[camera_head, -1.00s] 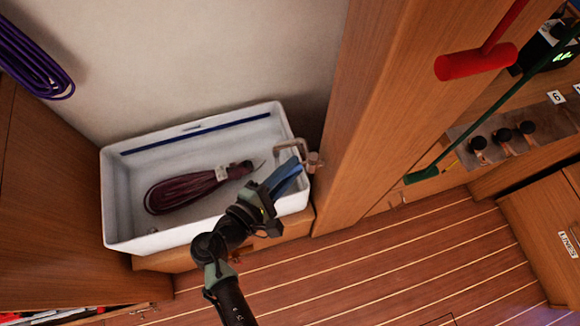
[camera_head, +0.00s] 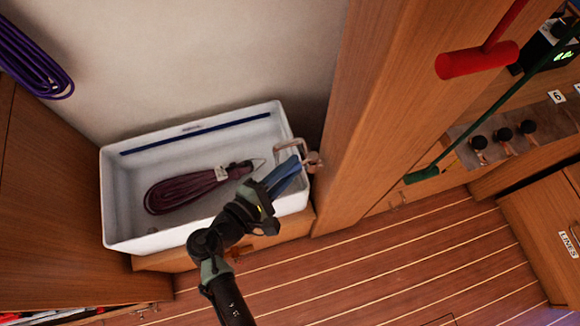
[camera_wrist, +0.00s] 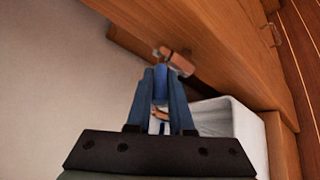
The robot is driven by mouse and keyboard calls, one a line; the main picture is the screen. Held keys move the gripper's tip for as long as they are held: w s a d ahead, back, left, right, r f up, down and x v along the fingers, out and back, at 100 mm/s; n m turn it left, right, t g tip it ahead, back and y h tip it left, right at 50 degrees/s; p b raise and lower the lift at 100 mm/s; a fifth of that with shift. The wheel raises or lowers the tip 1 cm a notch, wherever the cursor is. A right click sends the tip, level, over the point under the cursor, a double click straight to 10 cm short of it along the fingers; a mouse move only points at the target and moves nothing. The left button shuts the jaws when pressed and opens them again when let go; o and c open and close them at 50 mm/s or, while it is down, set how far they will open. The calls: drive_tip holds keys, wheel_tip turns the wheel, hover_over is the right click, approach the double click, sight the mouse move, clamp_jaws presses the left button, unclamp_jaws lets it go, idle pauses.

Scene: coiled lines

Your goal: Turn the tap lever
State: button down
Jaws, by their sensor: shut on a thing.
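The tap (camera_head: 290,143) stands at the right end of the white basin, its bent metal spout reaching over the basin. My gripper (camera_head: 297,165) has blue fingers and reaches up to the tap from the lower left. In the wrist view, my gripper (camera_wrist: 161,72) is shut on the tap lever at its tips.
The white basin (camera_head: 118,205) holds a coiled maroon line (camera_head: 185,190). A wooden post (camera_head: 365,120) rises close to the right of the tap. A red handle (camera_head: 475,60) and a green handle (camera_head: 421,175) are farther right. The plank floor (camera_head: 400,265) is clear.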

drive_tip(key=m+g+h+b, duration=0.1)
drive_tip(key=w+m+g+h+b, duration=0.1)
drive_tip(key=shift+w+a+m+g+h, duration=0.15)
drive_tip(key=shift+a+m+g+h, duration=0.15)
drive_tip(key=shift+m+g, duration=0.1)
drive_tip(key=c, duration=0.8)
unclamp_jaws()
drive_tip(key=v, duration=1.3)
drive_tip(key=shift+w, duration=0.1)
